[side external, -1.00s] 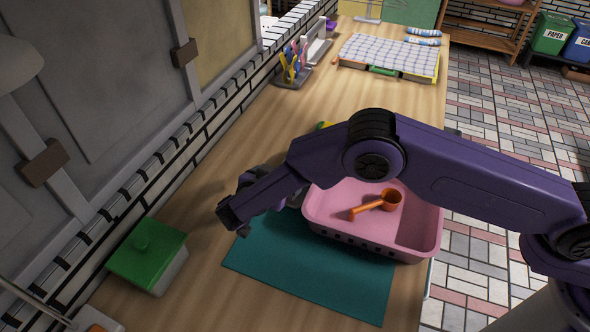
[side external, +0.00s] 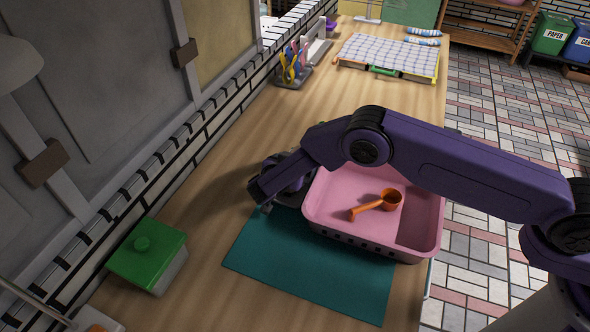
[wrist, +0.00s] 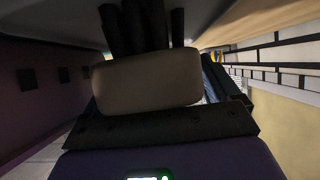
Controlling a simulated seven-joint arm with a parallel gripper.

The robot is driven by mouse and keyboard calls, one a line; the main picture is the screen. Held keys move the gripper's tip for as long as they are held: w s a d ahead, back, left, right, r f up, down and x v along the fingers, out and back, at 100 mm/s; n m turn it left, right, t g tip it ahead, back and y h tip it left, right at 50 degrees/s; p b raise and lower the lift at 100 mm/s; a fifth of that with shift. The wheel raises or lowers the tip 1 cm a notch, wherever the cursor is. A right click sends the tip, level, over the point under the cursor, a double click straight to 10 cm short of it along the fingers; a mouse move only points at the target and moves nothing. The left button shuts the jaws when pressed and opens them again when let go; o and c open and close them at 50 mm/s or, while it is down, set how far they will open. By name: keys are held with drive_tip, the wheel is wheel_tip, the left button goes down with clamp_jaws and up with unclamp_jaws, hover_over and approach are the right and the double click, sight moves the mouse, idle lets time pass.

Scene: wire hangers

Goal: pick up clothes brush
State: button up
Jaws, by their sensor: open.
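My gripper (side external: 267,207) is low over the table, just left of the pink basket and at the back edge of the teal mat. Its jaws are open. In the wrist view a beige rounded block (wrist: 148,80) with thick dark rods (wrist: 140,28) rising behind it fills the middle, very close to the camera. It may be the clothes brush, but I cannot tell for certain. I cannot tell whether it touches the fingers. No clothes brush can be made out in the side view, where my arm and gripper hide part of the table.
The pink basket (side external: 335,241) holds an orange scoop (side external: 376,205). The teal mat (side external: 310,268) lies in front. A green-lidded box (side external: 148,255) stands front left by the wall. A checked cloth on a rack (side external: 388,53) and colourful pegs (side external: 294,62) are further back. Bare table lies between.

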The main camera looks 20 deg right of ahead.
drive_tip(key=c, duration=1.1)
drive_tip(key=shift+r, duration=0.7)
drive_tip(key=s+d+r, duration=0.2)
drive_tip(key=s+r, duration=0.2)
drive_tip(key=s+d+r, duration=0.2)
drive_tip(key=s+r, duration=0.1)
drive_tip(key=s, duration=0.1)
drive_tip(key=s+d+r, duration=0.2)
drive_tip(key=s+r, duration=0.2)
drive_tip(key=shift+s+d+r, duration=0.2)
drive_tip(key=shift+d+r, duration=0.05)
drive_tip(key=shift+r, duration=0.05)
